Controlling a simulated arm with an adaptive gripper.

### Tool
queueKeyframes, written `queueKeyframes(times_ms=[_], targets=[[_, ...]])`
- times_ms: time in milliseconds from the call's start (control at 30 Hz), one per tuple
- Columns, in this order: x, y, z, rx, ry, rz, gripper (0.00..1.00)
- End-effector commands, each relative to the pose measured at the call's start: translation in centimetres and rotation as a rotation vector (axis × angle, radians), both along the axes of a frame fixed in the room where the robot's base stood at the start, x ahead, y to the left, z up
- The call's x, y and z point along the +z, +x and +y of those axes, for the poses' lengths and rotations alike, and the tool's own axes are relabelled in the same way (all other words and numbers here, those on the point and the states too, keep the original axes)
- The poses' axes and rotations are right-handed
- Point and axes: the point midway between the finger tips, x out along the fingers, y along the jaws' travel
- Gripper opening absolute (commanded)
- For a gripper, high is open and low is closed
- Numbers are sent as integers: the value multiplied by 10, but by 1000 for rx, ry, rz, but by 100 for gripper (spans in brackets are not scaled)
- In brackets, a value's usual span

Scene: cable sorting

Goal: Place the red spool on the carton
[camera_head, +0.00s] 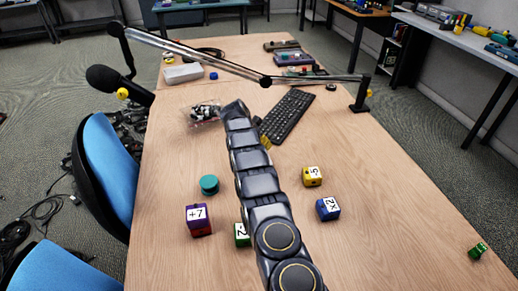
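I cannot make out a red spool or a carton in this view. A short teal cylinder (209,185) stands on the wooden table (360,235), left of my arm. My arm reaches from the bottom of the view up over the table. My gripper (235,108) is at its far end, beside a clear bag of black and white items (204,113). Its fingers are too small and dark to tell whether they are open or hold anything.
A purple and red cube (199,221) and a partly hidden green cube (242,235) lie near my arm. Yellow (312,176) and blue (328,208) cubes lie right of it. The table's right side is mostly clear.

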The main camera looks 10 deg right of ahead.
Motion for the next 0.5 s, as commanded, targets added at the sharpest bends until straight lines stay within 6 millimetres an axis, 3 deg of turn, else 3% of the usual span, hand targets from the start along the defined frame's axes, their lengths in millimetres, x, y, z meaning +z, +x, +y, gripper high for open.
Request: queueKeyframes(times_ms=[200, 500], targets=[[-31, 1, 0, 0, 2, 1, 22], [-33, 1, 0, 0, 1, -1, 22]])
